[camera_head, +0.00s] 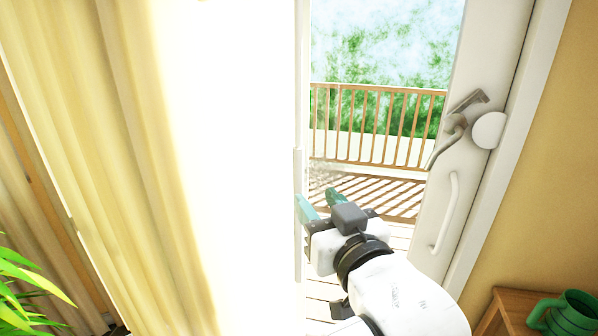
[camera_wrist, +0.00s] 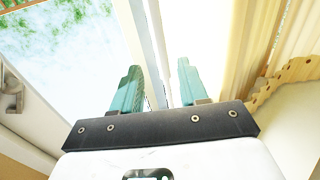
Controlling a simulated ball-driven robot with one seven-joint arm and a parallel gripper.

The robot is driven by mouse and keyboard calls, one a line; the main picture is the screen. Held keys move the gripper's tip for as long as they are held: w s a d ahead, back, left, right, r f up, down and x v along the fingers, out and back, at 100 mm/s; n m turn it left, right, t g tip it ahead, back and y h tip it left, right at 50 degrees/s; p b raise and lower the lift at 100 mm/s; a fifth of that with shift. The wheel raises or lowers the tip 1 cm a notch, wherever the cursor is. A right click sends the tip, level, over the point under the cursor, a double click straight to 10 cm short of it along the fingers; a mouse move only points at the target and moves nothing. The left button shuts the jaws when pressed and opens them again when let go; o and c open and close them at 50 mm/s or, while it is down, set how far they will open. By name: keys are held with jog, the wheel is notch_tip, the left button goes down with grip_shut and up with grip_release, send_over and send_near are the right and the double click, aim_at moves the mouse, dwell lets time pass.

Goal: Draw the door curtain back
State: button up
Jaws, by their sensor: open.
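The cream curtain (camera_head: 75,120) hangs in long folds at the left of the head view. To its right is a glaring white area where I cannot tell curtain from door panel. The curtain also shows at the upper right of the wrist view (camera_wrist: 245,45). My gripper (camera_head: 318,199) is open, with teal fingers, in front of the doorway beside a white upright edge (camera_head: 299,110). In the wrist view, white upright strips pass behind the gap between my fingers (camera_wrist: 158,85). The fingers appear empty; whether one touches the edge is unclear.
A white door frame with a metal lever handle (camera_head: 458,128) and a white pull handle (camera_head: 446,212) stands at right. Beyond the opening is a deck with a wooden railing (camera_head: 375,120). A green watering can (camera_head: 572,313) sits lower right; a plant (camera_head: 25,285) is lower left.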

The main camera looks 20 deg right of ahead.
aim_at(300, 181)
jog(key=w+p, duration=0.2)
jog(key=w, duration=0.7)
jog(key=shift+w+d, duration=0.15)
jog(key=shift+f, duration=0.1)
grip_shut()
